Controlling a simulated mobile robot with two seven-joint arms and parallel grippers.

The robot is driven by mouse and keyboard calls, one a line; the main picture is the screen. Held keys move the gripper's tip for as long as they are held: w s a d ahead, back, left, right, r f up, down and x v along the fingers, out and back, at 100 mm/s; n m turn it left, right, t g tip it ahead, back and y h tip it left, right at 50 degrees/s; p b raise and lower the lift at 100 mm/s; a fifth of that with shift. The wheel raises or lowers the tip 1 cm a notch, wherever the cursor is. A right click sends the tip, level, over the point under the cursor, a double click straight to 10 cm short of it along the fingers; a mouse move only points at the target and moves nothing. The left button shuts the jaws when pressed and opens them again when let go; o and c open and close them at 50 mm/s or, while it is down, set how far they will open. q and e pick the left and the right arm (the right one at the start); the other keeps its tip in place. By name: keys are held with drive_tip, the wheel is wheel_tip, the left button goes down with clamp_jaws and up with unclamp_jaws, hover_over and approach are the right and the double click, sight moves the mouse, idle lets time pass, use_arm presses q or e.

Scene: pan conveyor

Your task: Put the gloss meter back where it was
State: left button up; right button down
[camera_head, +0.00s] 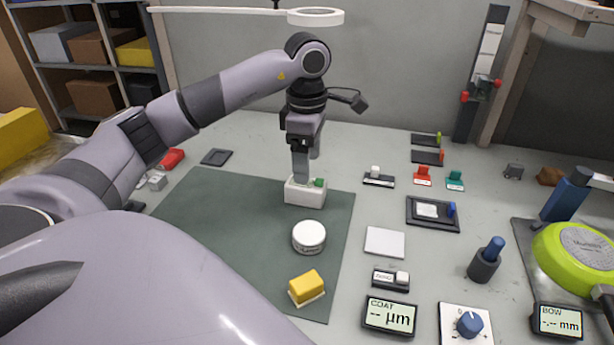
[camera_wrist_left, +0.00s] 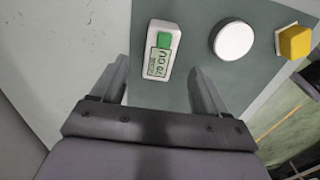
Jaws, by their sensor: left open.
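The gloss meter (camera_head: 299,194) is a small white box with a green button and a small display. It stands on the back part of the dark green mat (camera_head: 220,222). My left gripper (camera_head: 304,174) is pointed down right at it, and its near finger hides part of the box in the head view. In the left wrist view my left gripper (camera_wrist_left: 160,78) is open, and the gloss meter (camera_wrist_left: 173,37) shows beyond and between the fingertips, with no finger seen closed on it. My right gripper is not in view.
A white round puck (camera_head: 309,237) and a yellow block (camera_head: 307,286) on a pale base stand on the mat. A dark flat tray (camera_head: 216,157) lies empty behind the mat. Several gauges, stamps and displays fill the table's right side; a green pan (camera_head: 575,258) is at far right.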

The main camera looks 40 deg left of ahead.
use_arm(q)
wheel_tip(320, 180, up, 5)
drive_tip(key=shift+r, duration=0.2)
idle(0.6)
